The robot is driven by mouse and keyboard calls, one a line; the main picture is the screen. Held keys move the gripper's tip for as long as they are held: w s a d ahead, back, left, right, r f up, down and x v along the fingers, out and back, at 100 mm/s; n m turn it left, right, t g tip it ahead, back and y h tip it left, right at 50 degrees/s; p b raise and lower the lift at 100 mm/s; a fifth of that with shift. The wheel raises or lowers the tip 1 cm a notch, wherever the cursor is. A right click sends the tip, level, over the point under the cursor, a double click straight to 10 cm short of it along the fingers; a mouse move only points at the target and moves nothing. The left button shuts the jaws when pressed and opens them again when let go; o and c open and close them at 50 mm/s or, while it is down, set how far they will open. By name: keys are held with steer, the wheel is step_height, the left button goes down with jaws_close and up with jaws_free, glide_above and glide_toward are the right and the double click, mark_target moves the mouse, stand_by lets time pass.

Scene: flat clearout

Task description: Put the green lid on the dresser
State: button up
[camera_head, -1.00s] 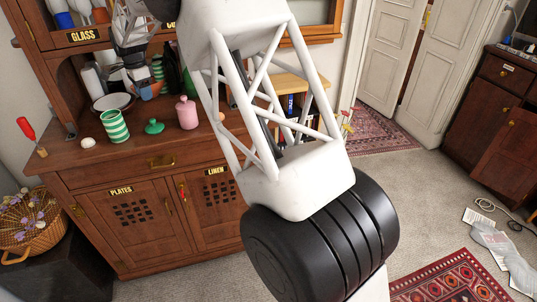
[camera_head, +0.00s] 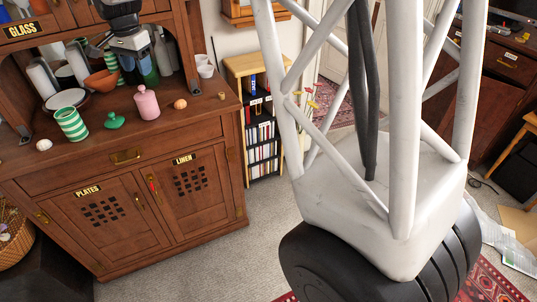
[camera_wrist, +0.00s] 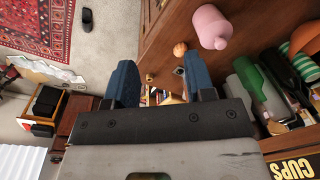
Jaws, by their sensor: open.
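The green lid (camera_head: 114,120) lies on the dresser's wooden top (camera_head: 190,121), between a green-and-white striped cup (camera_head: 71,124) and a pink lidded jar (camera_head: 147,103). My gripper (camera_head: 130,46) is at the upper left of the head view, in front of the dresser's upper shelves and apart from the lid. In the wrist view my gripper (camera_wrist: 162,84) has its two blue fingers spread, with nothing held between them. The pink jar also shows in the wrist view (camera_wrist: 210,27), but I cannot make out the lid there.
An egg-like brown item (camera_head: 180,104) and a white one (camera_head: 44,145) sit on the dresser top. An orange bowl (camera_head: 102,80), plates and bottles stand behind. A bookcase (camera_head: 262,130) stands right of the dresser. Carpet in front is clear.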

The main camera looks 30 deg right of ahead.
steer(key=s+d+r+n, duration=0.1)
steer(key=s+d, duration=0.3)
steer(key=s, duration=0.3)
steer(key=s+d+r+n+t, duration=0.1)
steer(key=s+d+n, duration=0.15)
steer(key=s, duration=0.45)
steer(key=s+d+r+n, duration=0.1)
steer(key=s+d, duration=0.4)
steer(key=s, duration=0.2)
steer(key=s+d+f+n, duration=0.2)
steer(key=s+d+f, duration=0.1)
steer(key=s, duration=0.8)
steer(key=s+d+f+n, duration=0.2)
steer(key=s+d+f, duration=0.1)
steer(key=s, duration=0.9)
steer(key=shift+f+n+t, duration=0.35)
steer(key=shift+f+t, duration=0.05)
steer(key=shift+f, duration=0.5)
